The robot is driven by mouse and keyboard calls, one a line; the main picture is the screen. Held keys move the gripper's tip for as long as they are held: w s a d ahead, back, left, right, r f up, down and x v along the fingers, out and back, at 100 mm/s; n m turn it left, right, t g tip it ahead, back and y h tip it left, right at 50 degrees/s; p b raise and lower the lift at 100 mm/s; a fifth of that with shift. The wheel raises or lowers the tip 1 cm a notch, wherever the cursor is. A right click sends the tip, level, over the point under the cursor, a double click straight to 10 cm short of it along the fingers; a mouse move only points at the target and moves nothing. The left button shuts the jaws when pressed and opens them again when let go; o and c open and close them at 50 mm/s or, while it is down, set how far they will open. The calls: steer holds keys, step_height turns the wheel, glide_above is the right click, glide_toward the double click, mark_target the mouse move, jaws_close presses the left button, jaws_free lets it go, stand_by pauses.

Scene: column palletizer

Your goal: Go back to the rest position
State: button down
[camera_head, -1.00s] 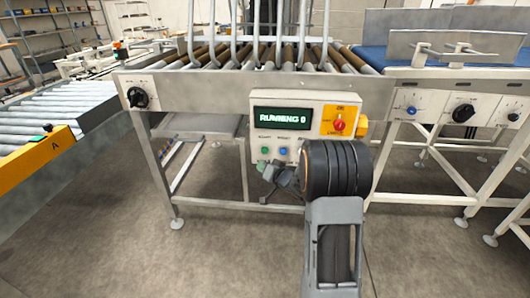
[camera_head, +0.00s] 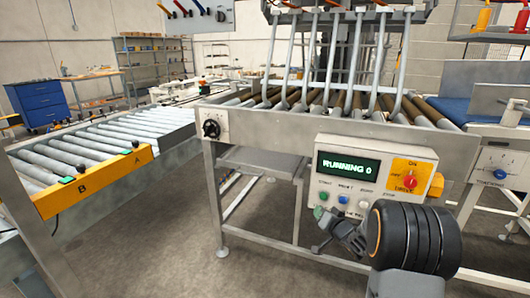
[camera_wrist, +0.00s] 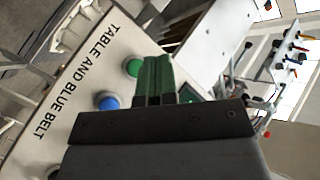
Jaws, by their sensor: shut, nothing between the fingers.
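My gripper (camera_head: 319,212) is just in front of the lower left part of the white control box (camera_head: 330,145). Its green-tipped fingers are together with nothing between them. They also show in the wrist view (camera_wrist: 157,70), beside the green button (camera_wrist: 133,68) and the blue button (camera_wrist: 107,101). I cannot tell whether they touch the panel. In the head view, the green button (camera_head: 323,197) and blue button (camera_head: 343,200) sit just above the fingers. The display (camera_head: 345,168) reads "RUNNING 0". My dark wrist hides the lower right of the box.
The box hangs on the metal roller conveyor frame (camera_head: 290,130). A roller line with a yellow end plate (camera_head: 100,183) marked A and B stands at left. A red and yellow switch (camera_head: 410,180) is on the box. Grey floor (camera_head: 130,240) lies open between the lines.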

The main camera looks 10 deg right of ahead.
steer(key=s+a+r+g+h+p, duration=0.2)
steer(key=s+r+h+p, duration=0.15)
steer(key=r+p, duration=0.5)
steer(key=s+a+r+g+h+p, duration=0.1)
steer(key=s+r+g+h+p, duration=0.3)
steer(key=r, duration=0.7)
steer(key=s+a+r+n+g+y+p, duration=0.1)
steer(key=s+a+r+g+p, duration=0.1)
steer(key=s, duration=0.5)
steer(key=s+a+r+n+g+y+p, duration=0.1)
steer(key=s+a+r+n+g+p, duration=0.1)
steer(key=s+a+r+p, duration=0.1)
steer(key=s+a+r+n+g+y+p, duration=0.1)
steer(key=s+a+r+g+p, duration=0.1)
steer(key=s+p, duration=0.4)
steer(key=s+a+r, duration=0.1)
steer(key=s+r, duration=0.1)
steer(key=s, duration=0.2)
steer(key=shift+s+a+r, duration=0.25)
steer(key=shift+s+a, duration=0.05)
